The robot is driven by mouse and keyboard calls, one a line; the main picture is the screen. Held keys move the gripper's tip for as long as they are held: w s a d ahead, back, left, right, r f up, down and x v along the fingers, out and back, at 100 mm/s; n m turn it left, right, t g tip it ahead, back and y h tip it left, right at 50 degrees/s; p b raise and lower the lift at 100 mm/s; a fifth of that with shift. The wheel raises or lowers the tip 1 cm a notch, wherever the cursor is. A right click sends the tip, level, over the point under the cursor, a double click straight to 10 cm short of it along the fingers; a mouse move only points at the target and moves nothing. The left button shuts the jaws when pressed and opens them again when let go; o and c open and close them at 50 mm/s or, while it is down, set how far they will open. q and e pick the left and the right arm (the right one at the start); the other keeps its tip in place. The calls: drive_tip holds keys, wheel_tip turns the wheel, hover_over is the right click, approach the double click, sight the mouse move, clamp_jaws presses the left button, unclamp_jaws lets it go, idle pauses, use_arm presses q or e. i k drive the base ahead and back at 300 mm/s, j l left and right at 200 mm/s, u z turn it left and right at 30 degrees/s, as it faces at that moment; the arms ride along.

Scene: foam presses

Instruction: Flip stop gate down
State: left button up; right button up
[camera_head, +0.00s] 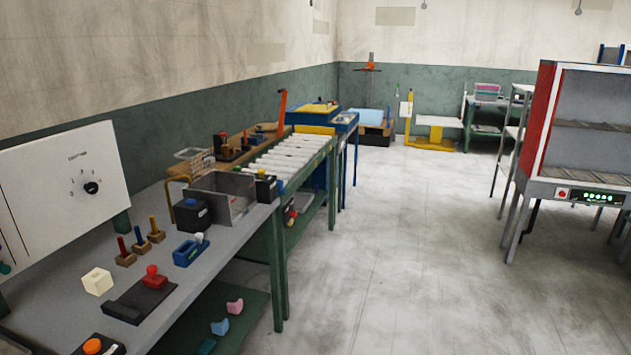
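An orange-red upright arm (282,110) stands raised, slightly tilted, at the far end of a roller conveyor (292,155); it looks like the stop gate, but I cannot be sure. A grey metal open-topped box or plate (238,212) stands at the conveyor's near end. Neither of my grippers is in view.
A blue-and-yellow press (320,117) stands beyond the conveyor. A red-sided rack (540,115) stands right. The middle floor is clear.

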sight(284, 96)
drive_tip(key=i+l, duration=0.1)
drive_tip(key=i, duration=1.35)
drive_tip(key=i+l, duration=0.1)
drive_tip(key=i, duration=1.4)
drive_tip(key=i+u, duration=0.2)
drive_tip(key=i, duration=0.25)
drive_tip(key=i+l+u, duration=0.2)
drive_tip(key=i, duration=0.25)
drive_tip(key=l+u, duration=0.1)
drive_tip(key=u, duration=0.4)
drive_tip(key=i+l+u, duration=0.2)
drive_tip(key=l+u, duration=0.2)
drive_tip(key=l, duration=0.2)
drive_tip(key=l+u, duration=0.2)
drive_tip(key=l, duration=0.15)
drive_tip(key=i+l+u, duration=0.15)
drive_tip(key=l, duration=0.9)
drive_tip(key=l+u, duration=0.15)
drive_tip(key=l, duration=2.2)
drive_tip(key=i, duration=0.1)
